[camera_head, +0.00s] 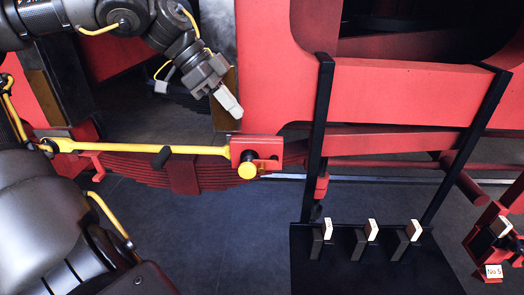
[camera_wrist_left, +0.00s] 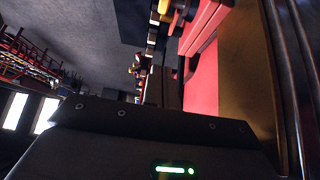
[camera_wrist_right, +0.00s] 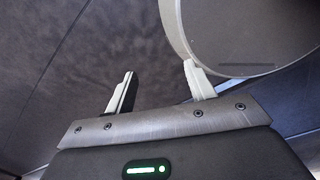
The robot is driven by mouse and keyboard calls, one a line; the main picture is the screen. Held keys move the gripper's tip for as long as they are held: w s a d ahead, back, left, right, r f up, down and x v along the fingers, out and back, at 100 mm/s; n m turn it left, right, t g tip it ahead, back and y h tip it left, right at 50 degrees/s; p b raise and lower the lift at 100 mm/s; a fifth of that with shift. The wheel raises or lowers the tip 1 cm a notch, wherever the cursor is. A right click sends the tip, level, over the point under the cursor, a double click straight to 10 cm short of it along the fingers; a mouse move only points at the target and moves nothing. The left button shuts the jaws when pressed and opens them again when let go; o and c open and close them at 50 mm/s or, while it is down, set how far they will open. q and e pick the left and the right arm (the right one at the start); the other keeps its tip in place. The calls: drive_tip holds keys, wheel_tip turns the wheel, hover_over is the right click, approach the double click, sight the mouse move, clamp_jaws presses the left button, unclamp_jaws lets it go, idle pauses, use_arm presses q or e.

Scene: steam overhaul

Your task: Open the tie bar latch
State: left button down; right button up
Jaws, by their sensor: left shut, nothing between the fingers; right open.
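The yellow tie bar (camera_head: 200,150) runs nearly level across the left half of the head view. A short black grip (camera_head: 161,157) sits on it. Its right end meets a red latch block (camera_head: 270,146), which carries a dark part and a round yellow knob (camera_head: 247,170). My left gripper (camera_head: 234,108) is shut and empty, above the block and apart from it, pointing down and right. In the left wrist view its fingers (camera_wrist_left: 170,88) are dark beside a red surface. My right gripper (camera_wrist_right: 157,85) is open and empty in the right wrist view; the head view does not clearly show it.
A red frame (camera_head: 400,95) with black uprights fills the right. A black stand (camera_head: 375,262) with several white-tipped levers is below it. A red leaf spring (camera_head: 180,175) lies behind the bar. A "No 5" tag (camera_head: 493,271) is at lower right. Floor below the bar is clear.

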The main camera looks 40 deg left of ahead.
use_arm(q)
drive_tip(key=p, duration=0.3)
hover_over(259, 167)
wheel_tip(259, 167, down, 8)
drive_tip(key=shift+a, duration=0.1)
wheel_tip(259, 167, down, 3)
drive_tip(key=shift+a+p, duration=0.15)
drive_tip(key=shift+p, duration=0.8)
drive_tip(key=shift+s+a+f, duration=0.1)
drive_tip(key=shift+a+f, duration=0.05)
drive_tip(key=shift+f, duration=0.4)
use_arm(e)
wheel_tip(259, 167, up, 5)
drive_tip(key=shift+r, duration=0.1)
